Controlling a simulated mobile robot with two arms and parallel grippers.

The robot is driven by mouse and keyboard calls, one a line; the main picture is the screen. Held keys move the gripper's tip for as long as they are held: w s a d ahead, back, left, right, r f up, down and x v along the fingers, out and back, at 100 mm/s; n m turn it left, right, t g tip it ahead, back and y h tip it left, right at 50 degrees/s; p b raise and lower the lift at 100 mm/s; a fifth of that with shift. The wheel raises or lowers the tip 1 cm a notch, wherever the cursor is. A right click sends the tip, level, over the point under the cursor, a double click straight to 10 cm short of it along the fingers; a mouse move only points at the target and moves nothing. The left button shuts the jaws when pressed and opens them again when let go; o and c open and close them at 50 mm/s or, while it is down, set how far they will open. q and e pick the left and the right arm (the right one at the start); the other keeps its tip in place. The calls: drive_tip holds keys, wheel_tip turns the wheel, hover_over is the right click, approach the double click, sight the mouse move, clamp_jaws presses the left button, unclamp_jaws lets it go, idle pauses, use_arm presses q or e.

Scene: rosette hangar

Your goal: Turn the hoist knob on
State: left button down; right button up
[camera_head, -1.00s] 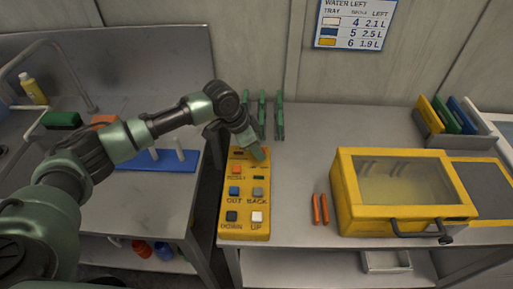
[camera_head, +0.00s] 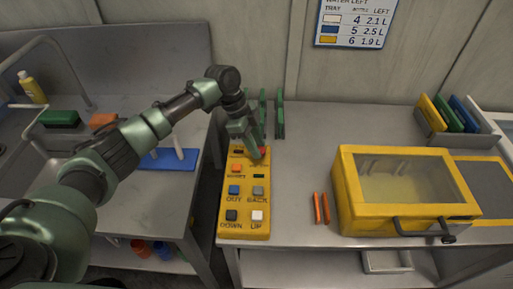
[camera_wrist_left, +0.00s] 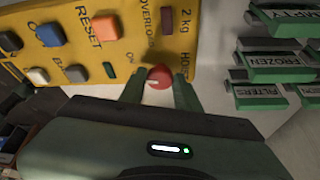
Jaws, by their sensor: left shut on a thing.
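The hoist knob is a round red knob (camera_wrist_left: 159,77) at the end of the yellow control panel (camera_wrist_left: 70,62) in the left wrist view. A white mark shows on its lower left side. An "ON" label lies to its left and part of a "HOIST" label lies above right. My left gripper (camera_wrist_left: 159,90) has one finger on each side of the knob and is shut on it. In the head view, the left gripper (camera_head: 256,149) reaches down to the far end of the panel (camera_head: 245,218), and a bit of the red knob (camera_head: 262,152) shows. My right gripper is out of view.
Several panel buttons, such as an orange reset button (camera_head: 237,169), sit close to the gripper. Green upright holders (camera_head: 280,115) stand just behind the panel. Two orange sticks (camera_head: 321,208) and a yellow box with a clear lid (camera_head: 347,202) are to the right.

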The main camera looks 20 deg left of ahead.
use_arm(q)
drive_tip(key=m+g+b, duration=0.1)
drive_tip(key=m+b, duration=0.1)
drive_tip(key=m, duration=0.1)
drive_tip(key=shift+w, duration=0.2)
drive_tip(key=shift+m+g, duration=0.3)
drive_tip(key=shift+m, duration=0.4)
drive_tip(key=shift+r+b, duration=0.1)
drive_tip(key=shift+b, duration=0.2)
drive_tip(key=c, duration=1)
unclamp_jaws()
drive_tip(key=b+v, duration=0.2)
drive_tip(key=v, duration=0.5)
drive_tip(key=shift+r, duration=0.4)
